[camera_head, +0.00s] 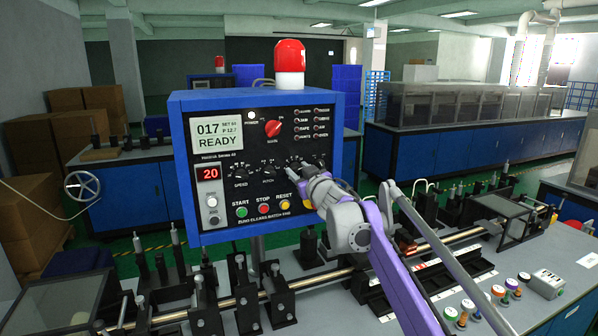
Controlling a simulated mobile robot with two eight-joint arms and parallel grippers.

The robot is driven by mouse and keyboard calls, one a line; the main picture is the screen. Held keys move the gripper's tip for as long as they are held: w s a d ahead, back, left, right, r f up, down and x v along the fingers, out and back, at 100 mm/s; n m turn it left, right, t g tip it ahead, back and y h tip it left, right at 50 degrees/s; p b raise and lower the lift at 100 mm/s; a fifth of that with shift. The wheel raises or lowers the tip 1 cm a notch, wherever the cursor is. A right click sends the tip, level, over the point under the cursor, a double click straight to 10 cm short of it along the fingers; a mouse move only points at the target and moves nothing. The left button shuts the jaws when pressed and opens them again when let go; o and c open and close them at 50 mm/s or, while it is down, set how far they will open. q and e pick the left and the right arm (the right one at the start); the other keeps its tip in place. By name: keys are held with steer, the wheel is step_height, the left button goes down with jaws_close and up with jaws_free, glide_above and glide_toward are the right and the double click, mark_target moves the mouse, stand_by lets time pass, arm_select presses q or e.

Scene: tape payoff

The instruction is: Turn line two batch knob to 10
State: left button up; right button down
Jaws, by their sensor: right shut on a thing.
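A blue control box (182,150) with a dark front panel faces me. Its lit screen (213,134) reads 017 and READY, and a small red display (209,174) reads 20. A SPEED knob (239,172) and a PITCH knob (268,171) sit in a row. My right gripper (300,176) is at the panel just right of PITCH, shut on a third knob there. The gripper hides most of that knob, its pointer and its label, so I cannot read its setting. My left gripper is not in view.
A red lamp (289,62) tops the box. START (241,211), STOP (263,208) and RESET (284,205) buttons lie just below the knobs. A red rotary switch (273,128) is above. A grey bench (560,262) with rods and black fixtures stretches below.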

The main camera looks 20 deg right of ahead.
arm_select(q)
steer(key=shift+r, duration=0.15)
arm_select(e)
steer(key=shift+n, duration=0.4)
steer(key=n+p, duration=0.1)
steer(key=n, duration=0.4)
steer(key=shift+n, duration=0.3)
arm_select(q)
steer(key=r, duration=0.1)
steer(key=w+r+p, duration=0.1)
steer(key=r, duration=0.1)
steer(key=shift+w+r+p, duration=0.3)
steer(key=shift+p, duration=0.05)
arm_select(e)
steer(key=n, duration=0.5)
steer(key=shift+a+f, duration=0.1)
steer(key=shift+n, duration=0.3)
steer(key=shift+c, duration=2.1)
jaws_free()
